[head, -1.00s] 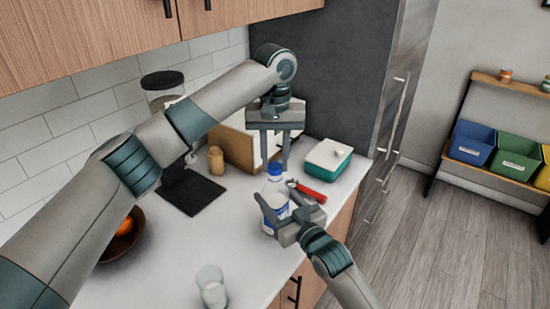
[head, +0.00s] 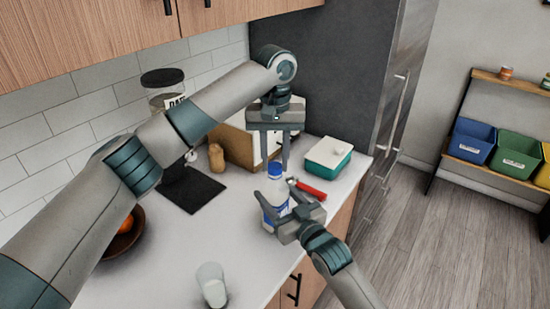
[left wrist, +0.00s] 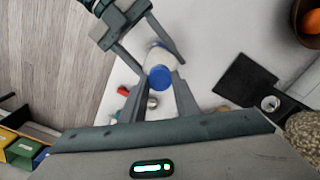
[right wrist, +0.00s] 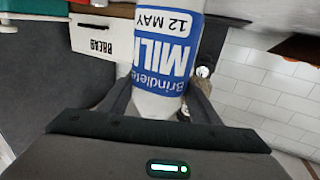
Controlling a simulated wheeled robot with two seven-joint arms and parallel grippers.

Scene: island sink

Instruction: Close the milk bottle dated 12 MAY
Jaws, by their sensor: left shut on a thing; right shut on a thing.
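My right gripper (head: 283,207) is shut around the bottle's body. My left gripper (head: 276,168) points down from above and is shut on the cap.
A red-handled tool (head: 311,189) and a teal box with a white lid (head: 328,158) lie just behind the bottle. A white cup (head: 211,284) stands at the front. A dark mat (head: 192,189) and a bowl with an orange (head: 125,232) are left. The counter's edge is close on the right.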

